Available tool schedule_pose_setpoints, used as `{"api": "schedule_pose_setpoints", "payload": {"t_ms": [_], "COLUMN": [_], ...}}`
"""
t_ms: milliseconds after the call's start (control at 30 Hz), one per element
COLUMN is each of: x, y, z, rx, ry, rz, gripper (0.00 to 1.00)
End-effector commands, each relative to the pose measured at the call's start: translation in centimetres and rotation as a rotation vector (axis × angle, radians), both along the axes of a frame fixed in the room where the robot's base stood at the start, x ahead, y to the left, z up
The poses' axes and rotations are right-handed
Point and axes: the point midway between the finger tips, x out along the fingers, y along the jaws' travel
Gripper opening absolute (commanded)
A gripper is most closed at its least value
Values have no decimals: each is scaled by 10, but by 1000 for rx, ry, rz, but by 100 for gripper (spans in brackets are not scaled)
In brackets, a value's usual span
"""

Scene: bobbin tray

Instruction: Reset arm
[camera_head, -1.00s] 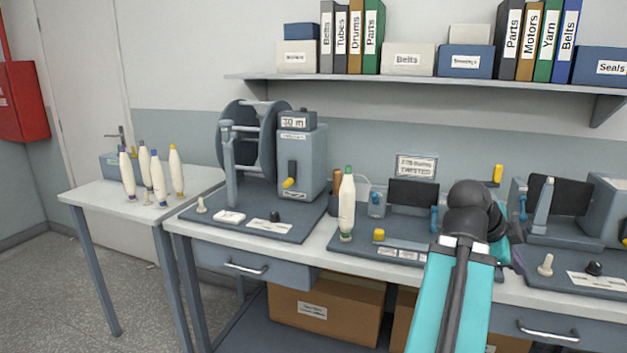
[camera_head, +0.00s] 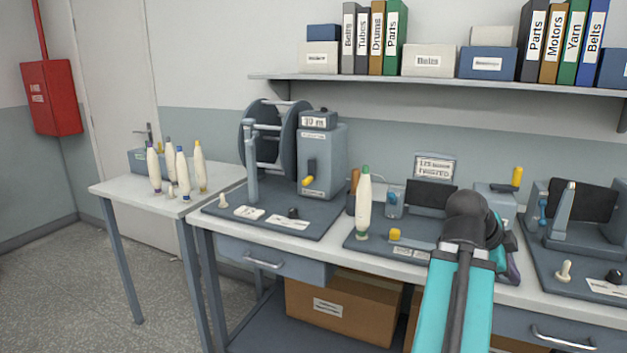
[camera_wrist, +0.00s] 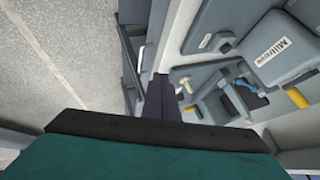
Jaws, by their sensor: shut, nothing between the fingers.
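My gripper (camera_wrist: 160,98) shows in the wrist view as dark fingers, shut with nothing between them. It is over the front edge of the bench, beside a grey device with a cream knob (camera_wrist: 186,82). In the head view my arm reaches toward the bench from the lower right, and its far end is mostly hidden behind my own joint. A cream bobbin with a green tip (camera_head: 363,205) stands upright on a grey base left of my arm. Several cream bobbins (camera_head: 182,172) stand on the side table at the left.
A reel winder (camera_head: 268,140) with a grey control box stands left of the green-tipped bobbin. A device with a dark screen (camera_head: 582,200) stands right of my arm. A shelf (camera_head: 440,83) with binders and boxes hangs above. Floor (camera_head: 60,290) is clear at the left.

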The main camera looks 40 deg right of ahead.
Motion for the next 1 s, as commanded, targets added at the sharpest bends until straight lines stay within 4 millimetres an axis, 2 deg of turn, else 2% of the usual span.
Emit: {"api": "schedule_pose_setpoints", "payload": {"t_ms": [167,467,700,1000], "x": [39,110,158,204], "y": [10,44,81,138], "z": [-31,-102,-160,-233], "rx": [50,159,244,350], "ry": [32,105,165,249], "rz": [67,202,308,449], "gripper": [0,0,0,0]}}
